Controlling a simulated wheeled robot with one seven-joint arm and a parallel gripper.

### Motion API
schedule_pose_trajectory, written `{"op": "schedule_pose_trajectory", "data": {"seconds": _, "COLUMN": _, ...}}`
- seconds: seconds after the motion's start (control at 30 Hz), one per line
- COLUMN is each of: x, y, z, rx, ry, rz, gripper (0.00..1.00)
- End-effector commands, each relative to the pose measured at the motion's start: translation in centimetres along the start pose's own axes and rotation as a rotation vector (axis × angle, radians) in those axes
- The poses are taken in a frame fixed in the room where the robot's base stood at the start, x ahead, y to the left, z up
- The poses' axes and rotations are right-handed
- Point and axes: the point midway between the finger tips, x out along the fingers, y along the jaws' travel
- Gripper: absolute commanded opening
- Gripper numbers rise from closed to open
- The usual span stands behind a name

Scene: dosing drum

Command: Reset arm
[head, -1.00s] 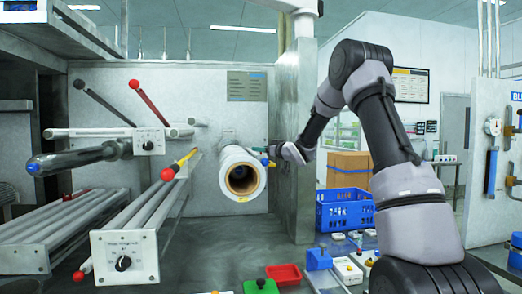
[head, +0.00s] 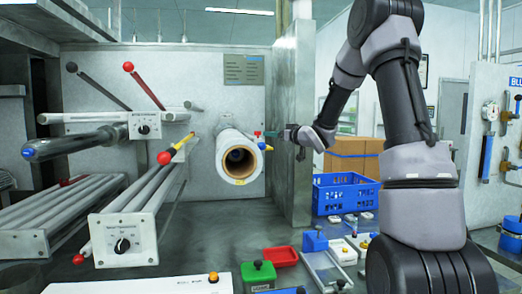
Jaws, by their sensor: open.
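My gripper (head: 276,134) is at the far end of my arm, at mid-height near the grey upright panel. Its jaws point left and are small in the picture; they look open with nothing between them. The white film roll (head: 238,157) on the machine is just left of the gripper, with its dark hollow core facing me.
The machine's levers and rods (head: 141,83) fill the left. A blue crate (head: 345,195) and a cardboard box (head: 352,158) stand behind my arm. A red tray (head: 281,256), a green box (head: 259,275) and blue-topped parts (head: 314,241) lie low in front. A gauge panel (head: 497,140) stands at right.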

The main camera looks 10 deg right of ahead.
Motion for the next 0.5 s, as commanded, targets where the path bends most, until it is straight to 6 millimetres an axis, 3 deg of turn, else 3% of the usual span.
{"op": "schedule_pose_trajectory", "data": {"seconds": 0.17, "x": -2.9, "y": 0.3, "z": -2.6, "rx": 0.009, "ry": -0.085, "rz": 0.136, "gripper": 0.64}}
{"op": "schedule_pose_trajectory", "data": {"seconds": 0.33, "x": -9.8, "y": 0.2, "z": -4.7, "rx": 0.075, "ry": -0.240, "rz": 0.338, "gripper": 0.64}}
{"op": "schedule_pose_trajectory", "data": {"seconds": 0.5, "x": -18.3, "y": -2.1, "z": -4.6, "rx": 0.202, "ry": -0.408, "rz": 0.481, "gripper": 0.64}}
